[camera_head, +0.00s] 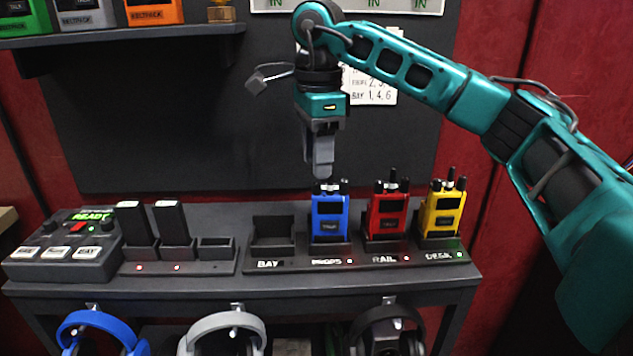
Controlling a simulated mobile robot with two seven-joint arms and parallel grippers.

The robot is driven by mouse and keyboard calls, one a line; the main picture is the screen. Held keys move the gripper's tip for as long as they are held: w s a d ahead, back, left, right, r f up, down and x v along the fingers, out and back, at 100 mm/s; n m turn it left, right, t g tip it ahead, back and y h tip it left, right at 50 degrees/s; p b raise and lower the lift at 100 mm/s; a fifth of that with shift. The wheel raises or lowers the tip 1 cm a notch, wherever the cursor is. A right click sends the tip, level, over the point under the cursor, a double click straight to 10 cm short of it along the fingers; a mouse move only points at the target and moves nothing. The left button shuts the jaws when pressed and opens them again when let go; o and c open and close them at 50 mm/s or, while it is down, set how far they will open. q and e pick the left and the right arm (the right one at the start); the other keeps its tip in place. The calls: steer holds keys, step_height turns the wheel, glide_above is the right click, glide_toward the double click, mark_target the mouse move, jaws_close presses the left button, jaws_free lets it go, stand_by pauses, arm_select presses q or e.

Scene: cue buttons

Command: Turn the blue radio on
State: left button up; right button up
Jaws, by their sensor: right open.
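The blue radio (328,218) stands upright in the dock slot labelled PROPS, with a small light beside the label. My right gripper (321,172) points down just above the blue radio's top, close to its knobs; whether it touches them I cannot tell. Its fingers look close together from this side, and nothing shows between them. A red radio (386,214) stands in the RAIL slot and a yellow radio (442,212) in the DESK slot. My left gripper is not in view.
The BAY slot (272,232) is empty. At left are a control box (65,248) with a green READY display and a charger with two dark packs (172,222). Several headsets hang below the shelf. A shelf (130,37) with coloured beltpacks juts out at upper left.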

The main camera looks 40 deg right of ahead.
mark_target(317, 183)
steer(key=shift+f, duration=1.95)
steer(key=shift+c, duration=0.2)
jaws_close()
